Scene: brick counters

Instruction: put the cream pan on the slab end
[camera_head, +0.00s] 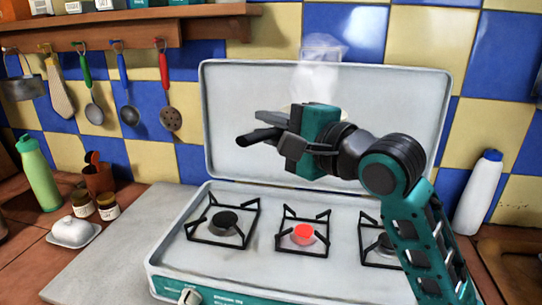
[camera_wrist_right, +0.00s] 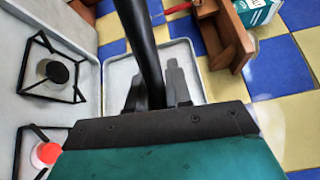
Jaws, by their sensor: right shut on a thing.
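My right gripper (camera_head: 264,127) is raised above the hob, in front of the open lid. It is shut on a black handle (camera_head: 258,138), which also runs between the fingers in the right wrist view (camera_wrist_right: 146,50). I take this as the cream pan's handle. The pan's body is almost wholly hidden behind the gripper; only a thin pale edge (camera_head: 286,109) shows there, with white steam (camera_head: 318,75) above it. The grey slab (camera_head: 100,262) lies flat left of the hob, its visible top bare. My left gripper is not in view.
The hob (camera_head: 255,270) has three burners; the middle one (camera_head: 303,235) glows red. A butter dish (camera_head: 74,232), small jars (camera_head: 107,206) and a green bottle (camera_head: 38,172) stand left of the slab. Utensils hang behind. A white bottle (camera_head: 478,193) stands right.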

